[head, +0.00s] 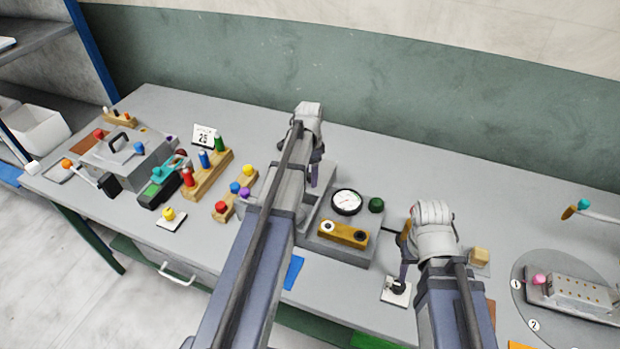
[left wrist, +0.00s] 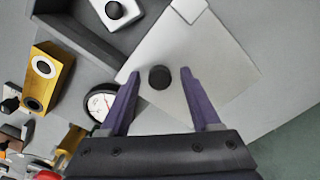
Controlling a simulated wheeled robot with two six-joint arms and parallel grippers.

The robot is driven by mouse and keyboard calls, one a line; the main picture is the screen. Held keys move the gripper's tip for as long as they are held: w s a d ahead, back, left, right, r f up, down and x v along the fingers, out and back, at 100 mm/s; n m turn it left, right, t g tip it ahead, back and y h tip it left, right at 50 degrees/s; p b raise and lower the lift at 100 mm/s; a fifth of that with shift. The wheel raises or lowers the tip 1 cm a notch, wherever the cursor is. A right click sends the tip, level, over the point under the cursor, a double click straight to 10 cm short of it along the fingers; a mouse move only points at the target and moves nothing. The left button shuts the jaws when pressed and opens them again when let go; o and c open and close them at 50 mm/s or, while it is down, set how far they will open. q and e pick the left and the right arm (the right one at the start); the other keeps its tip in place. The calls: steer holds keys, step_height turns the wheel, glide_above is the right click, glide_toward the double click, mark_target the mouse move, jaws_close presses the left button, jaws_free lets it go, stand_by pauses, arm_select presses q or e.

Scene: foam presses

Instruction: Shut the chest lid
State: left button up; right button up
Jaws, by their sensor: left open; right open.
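The chest lid (left wrist: 215,70) is a pale grey panel with a round black knob (left wrist: 159,77) in the left wrist view. Beside it is the dark-walled open chest (left wrist: 62,35). In the head view my left arm hides most of the chest. My left gripper (head: 315,175) is open; in the left wrist view its purple fingertips (left wrist: 160,74) appear on either side of the knob. I cannot tell whether they touch it. My right gripper (head: 404,268) is open, pointing down near a small white plate with a black knob (head: 398,289).
A round gauge (head: 346,202) and a yellow block with two round holes (head: 343,234) stand right of my left arm. Coloured pegs in a wooden rack (head: 207,178) and a grey box with a handle (head: 125,155) are at left. A turntable (head: 530,300) is at right.

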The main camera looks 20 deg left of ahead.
arm_select(q)
jaws_close()
stand_by(0.5)
stand_by(0.9)
